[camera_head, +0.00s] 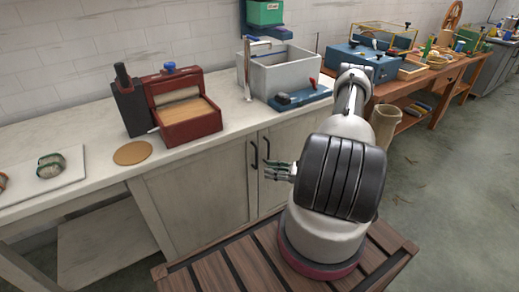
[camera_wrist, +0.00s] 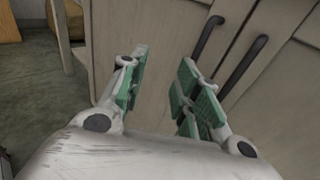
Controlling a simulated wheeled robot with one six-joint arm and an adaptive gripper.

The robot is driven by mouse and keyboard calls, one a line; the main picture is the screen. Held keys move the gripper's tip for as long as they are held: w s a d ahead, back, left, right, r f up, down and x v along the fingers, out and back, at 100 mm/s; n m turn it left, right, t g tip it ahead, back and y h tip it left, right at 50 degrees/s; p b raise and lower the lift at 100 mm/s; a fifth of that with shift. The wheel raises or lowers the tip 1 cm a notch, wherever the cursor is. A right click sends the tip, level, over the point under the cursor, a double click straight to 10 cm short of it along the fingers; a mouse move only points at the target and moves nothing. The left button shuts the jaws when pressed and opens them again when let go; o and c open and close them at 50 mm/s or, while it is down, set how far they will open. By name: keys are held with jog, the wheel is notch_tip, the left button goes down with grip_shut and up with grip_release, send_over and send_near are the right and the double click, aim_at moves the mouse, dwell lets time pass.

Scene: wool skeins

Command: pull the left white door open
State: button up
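The left white door (camera_head: 200,195) is the left of two pale cabinet doors below the counter, and it looks shut. It also shows in the wrist view (camera_wrist: 155,25). Its dark bar handle (camera_head: 253,156) stands beside the meeting edge, and in the wrist view the handle (camera_wrist: 208,38) is up and right of my fingers. The right door's handle (camera_head: 266,148) is close beside it and also shows in the wrist view (camera_wrist: 245,65). My gripper (camera_head: 270,170) is open and empty in front of the doors, with green pads (camera_wrist: 160,80). Neither finger is around a handle.
The counter (camera_head: 95,165) above the doors holds a red box press (camera_head: 190,125), a cork disc (camera_head: 132,153) and a grey sink-like tub (camera_head: 280,75). An open shelf (camera_head: 105,240) is left of the doors. A beige bin (camera_head: 385,125) stands right. Grey floor lies further right.

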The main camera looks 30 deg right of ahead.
aim_at(256, 154)
jog(key=w, duration=0.3)
jog(key=w+a+r+t, duration=0.1)
jog(key=w, duration=0.2)
jog(key=w+r+m+t+h, duration=0.1)
jog(key=w, duration=0.2)
jog(key=shift+w+a+r, duration=0.1)
jog(key=shift+w+a, duration=0.25)
jog(key=shift+w, duration=0.05)
grip_shut()
